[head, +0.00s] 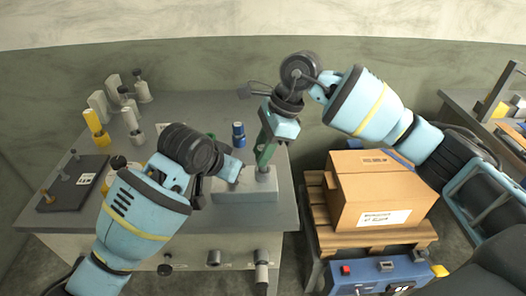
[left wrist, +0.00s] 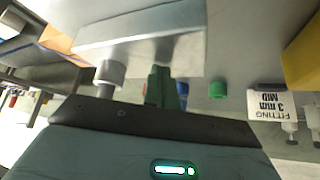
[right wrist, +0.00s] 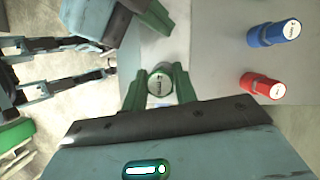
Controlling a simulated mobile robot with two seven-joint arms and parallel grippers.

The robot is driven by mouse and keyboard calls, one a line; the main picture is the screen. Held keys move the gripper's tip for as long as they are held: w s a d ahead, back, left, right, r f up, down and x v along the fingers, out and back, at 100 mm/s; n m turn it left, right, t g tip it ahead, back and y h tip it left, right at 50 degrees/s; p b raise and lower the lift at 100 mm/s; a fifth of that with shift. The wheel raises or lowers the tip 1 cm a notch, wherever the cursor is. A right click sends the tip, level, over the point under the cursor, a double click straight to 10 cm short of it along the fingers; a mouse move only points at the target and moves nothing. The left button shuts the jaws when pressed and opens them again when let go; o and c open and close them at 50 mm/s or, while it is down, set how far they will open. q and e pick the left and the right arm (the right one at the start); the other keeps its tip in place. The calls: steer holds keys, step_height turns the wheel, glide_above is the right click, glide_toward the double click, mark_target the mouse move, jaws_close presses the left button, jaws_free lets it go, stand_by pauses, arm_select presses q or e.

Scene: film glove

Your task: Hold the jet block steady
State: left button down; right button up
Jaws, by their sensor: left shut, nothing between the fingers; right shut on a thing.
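The jet block (head: 245,190), a pale grey metal block, sits near the front edge of the grey bench. It also fills the upper part of the left wrist view (left wrist: 140,45). My left gripper (head: 236,172) is at its left side, fingers shut with nothing between them; whether they touch it I cannot tell.
A blue cylinder (right wrist: 273,33) and a red one (right wrist: 262,86) stand on the bench near the right gripper. A dark board (head: 72,183) with pegs and yellow and grey fittings (head: 96,127) are at left. A cardboard box (head: 378,190) on a pallet stands right of the bench.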

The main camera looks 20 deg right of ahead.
mark_target(258, 148)
arm_select(q)
steer(key=shift+s+a+f, duration=0.1)
steer(key=shift+s+f, duration=0.05)
steer(key=shift+f, duration=0.45)
arm_select(e)
steer(key=shift+r, duration=3.05)
arm_select(q)
steer(key=shift+r, duration=2.9)
steer(key=shift+w+r, duration=0.1)
steer(key=shift+w, duration=0.1)
